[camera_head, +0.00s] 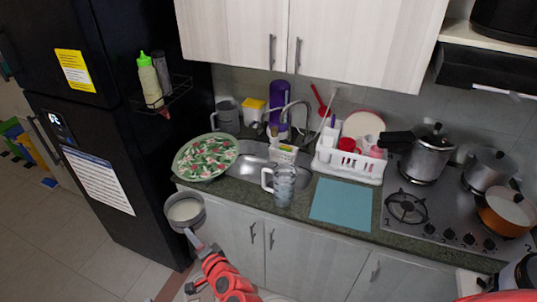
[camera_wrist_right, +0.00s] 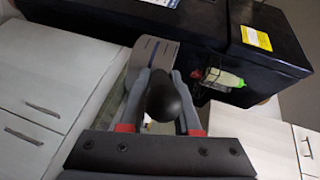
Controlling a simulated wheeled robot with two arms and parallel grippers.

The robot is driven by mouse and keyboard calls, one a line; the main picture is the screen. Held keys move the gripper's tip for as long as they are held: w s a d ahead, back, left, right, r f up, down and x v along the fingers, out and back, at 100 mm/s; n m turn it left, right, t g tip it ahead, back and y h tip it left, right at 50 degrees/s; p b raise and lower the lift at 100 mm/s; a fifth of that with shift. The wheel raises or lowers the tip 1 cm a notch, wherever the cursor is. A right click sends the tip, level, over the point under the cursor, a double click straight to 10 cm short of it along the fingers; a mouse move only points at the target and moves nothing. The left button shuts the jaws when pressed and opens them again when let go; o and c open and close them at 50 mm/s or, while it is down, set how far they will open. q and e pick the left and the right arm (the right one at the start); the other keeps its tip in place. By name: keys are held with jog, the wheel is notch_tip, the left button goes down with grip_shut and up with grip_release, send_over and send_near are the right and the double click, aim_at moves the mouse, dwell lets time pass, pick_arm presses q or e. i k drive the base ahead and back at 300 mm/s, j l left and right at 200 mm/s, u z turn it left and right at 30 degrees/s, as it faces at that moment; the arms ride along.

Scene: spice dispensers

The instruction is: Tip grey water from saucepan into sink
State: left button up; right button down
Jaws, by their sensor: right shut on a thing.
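A grey saucepan (camera_head: 185,211) with pale greyish contents is in front of the counter's left end, beside the black fridge. My right gripper (camera_head: 207,247) is shut on its handle. In the right wrist view, the dark handle (camera_wrist_right: 170,98) lies between the fingers of my right gripper (camera_wrist_right: 162,100), and the pan's grey side (camera_wrist_right: 153,52) shows beyond. The metal sink (camera_head: 251,166) is set in the counter, to the right of and beyond the pan. It is partly hidden by a patterned plate and a glass mug. My left gripper is not in view.
The patterned plate (camera_head: 206,156) lies at the sink's left side, near the pan. The glass mug (camera_head: 284,186) stands at the sink's front. The tap (camera_head: 290,108) and white dish rack (camera_head: 349,165) are behind and right. The fridge (camera_head: 130,170) bounds the left.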

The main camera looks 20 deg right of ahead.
aim_at(253, 156)
jog(key=i+l, duration=1.05)
jog(key=l, duration=0.1)
